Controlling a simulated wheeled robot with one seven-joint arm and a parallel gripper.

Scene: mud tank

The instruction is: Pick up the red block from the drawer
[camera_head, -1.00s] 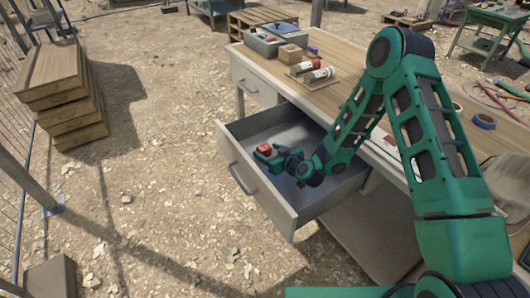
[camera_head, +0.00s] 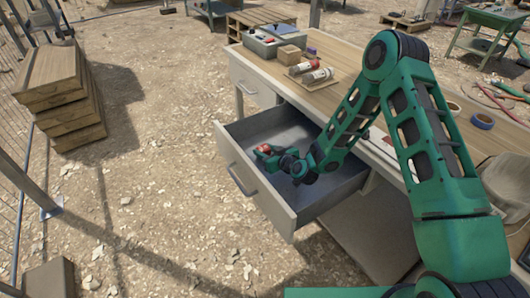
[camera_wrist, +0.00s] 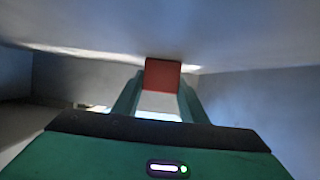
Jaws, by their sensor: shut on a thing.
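The red block (camera_head: 264,148) is at the tip of my gripper (camera_head: 262,152), inside the open drawer (camera_head: 228,168) of the desk. In the wrist view the red block (camera_wrist: 162,75) sits between the two green fingers (camera_wrist: 160,97), which are shut on it. Grey drawer walls surround it there. In the head view the gripper partly covers the block, and I cannot tell whether the block touches the drawer floor.
Stacked timber (camera_head: 62,95) stands on the left. The ground before the drawer is clear.

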